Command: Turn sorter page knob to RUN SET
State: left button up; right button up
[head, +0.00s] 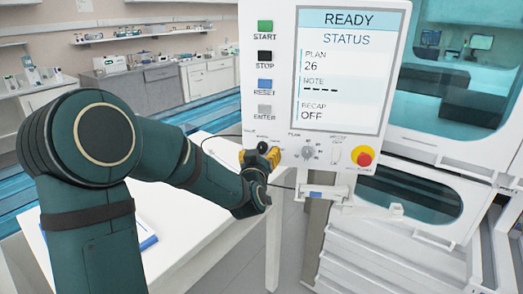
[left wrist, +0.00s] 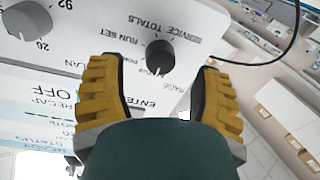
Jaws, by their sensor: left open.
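The page knob (left wrist: 160,57) is small, round and black. It sits on the white sorter panel (left wrist: 215,20), with the words RUN SET, SERVICE TOTALS and PAGE printed around it, upside down in the left wrist view. I cannot clearly tell which label its pointer faces. My left gripper (left wrist: 160,78) has yellow fingers, open, one on each side of the knob with gaps visible. In the head view the left gripper (head: 260,160) is at the panel's lower left corner, in front of the knob (head: 262,147). My right gripper is not in view.
The panel's screen (head: 340,70) reads READY, PLAN 26, RECAP OFF. A grey plan knob (head: 307,152) and a red emergency button (head: 362,157) are right of the gripper. START, STOP, RESET and ENTER buttons are above. A white table (head: 200,240) stands below my left arm.

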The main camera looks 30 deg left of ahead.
aim_at(262, 148)
pick_arm(q)
jog(key=shift+x, duration=1.45)
grip_shut()
